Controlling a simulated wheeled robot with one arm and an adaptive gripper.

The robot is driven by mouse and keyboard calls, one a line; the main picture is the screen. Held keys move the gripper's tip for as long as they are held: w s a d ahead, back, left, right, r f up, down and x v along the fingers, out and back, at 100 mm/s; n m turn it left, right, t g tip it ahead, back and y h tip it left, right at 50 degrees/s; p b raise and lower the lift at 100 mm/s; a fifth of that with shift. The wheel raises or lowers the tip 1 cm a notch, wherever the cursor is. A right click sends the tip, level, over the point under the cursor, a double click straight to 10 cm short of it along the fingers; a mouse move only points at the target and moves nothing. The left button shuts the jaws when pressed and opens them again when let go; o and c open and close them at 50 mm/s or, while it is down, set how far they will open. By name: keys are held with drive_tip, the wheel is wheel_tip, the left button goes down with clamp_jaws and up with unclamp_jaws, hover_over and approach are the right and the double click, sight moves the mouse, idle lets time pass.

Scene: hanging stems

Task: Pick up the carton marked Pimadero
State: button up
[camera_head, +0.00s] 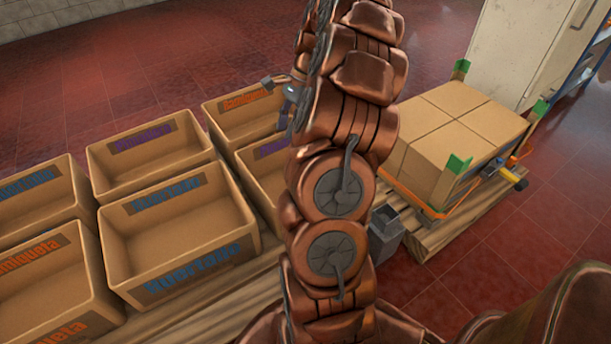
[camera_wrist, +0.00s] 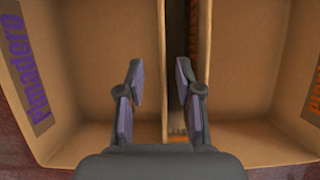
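The carton marked Pimadero fills the left of the wrist view (camera_wrist: 85,115), with its purple label on the inner left wall. In the head view a purple-labelled carton (camera_head: 262,182), partly hidden behind my arm, appears to be this one; its word is not readable there. It is open-topped and looks empty. My gripper (camera_wrist: 160,85) is open, with its fingers on either side of the carton's right wall. The left finger is over the carton's inside and the right finger over the narrow gap beside it. No finger visibly touches the wall.
An orange-marked carton (camera_wrist: 245,110) stands close on the right in the wrist view. Several other open cartons, including one with blue lettering (camera_head: 180,240), stand close together on a wooden pallet. Closed boxes (camera_head: 455,135) sit on another pallet at right. Red floor is clear behind.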

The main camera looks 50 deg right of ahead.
sight(283, 139)
drive_tip(key=x, duration=0.5)
drive_tip(key=shift+d, duration=0.2)
drive_tip(key=shift+c, duration=0.3)
clamp_jaws()
